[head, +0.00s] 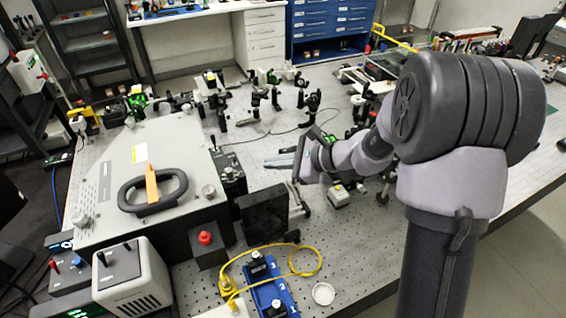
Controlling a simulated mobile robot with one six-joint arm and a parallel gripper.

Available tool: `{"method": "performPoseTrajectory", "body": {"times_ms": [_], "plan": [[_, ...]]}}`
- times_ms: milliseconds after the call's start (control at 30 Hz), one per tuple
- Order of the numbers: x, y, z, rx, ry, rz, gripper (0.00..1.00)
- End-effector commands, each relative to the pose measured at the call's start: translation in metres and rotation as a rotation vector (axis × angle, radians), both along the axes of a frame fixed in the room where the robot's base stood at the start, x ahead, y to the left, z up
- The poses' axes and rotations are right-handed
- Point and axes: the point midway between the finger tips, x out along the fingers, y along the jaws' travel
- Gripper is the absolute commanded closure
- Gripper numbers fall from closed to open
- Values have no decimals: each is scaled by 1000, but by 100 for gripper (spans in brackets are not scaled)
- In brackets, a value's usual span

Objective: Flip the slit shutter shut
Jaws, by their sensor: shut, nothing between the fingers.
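The grey spectrometer housing (110,190) stands at the left of the bench. A black slit-like fitting (230,178) with small knobs sits at its right side. I cannot make out a shutter flap on it or tell its position. My gripper (267,162) reaches in from the right, with its slim grey fingers pointing left toward this fitting. The fingers are shut and empty, and appear a short gap to the right of the fitting. The dark gripper body and my arm hide part of the bench behind them.
A black panel (264,213) stands just in front of the fingers. A red button box (206,246), a yellow cable (310,262) and a blue numbered tray (265,286) lie nearer. Several optics mounts stand behind. Perforated bench top is clear at front right.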

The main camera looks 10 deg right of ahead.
Motion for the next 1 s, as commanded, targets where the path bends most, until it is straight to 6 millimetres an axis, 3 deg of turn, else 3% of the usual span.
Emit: {"method": "performPoseTrajectory", "body": {"times_ms": [167, 400, 1000], "plan": [[17, 29, -21, 0, 2, 2, 100], [26, 60, -10, 0, -1, 0, 100], [28, 65, -3, -6, 23, 0, 100]]}}
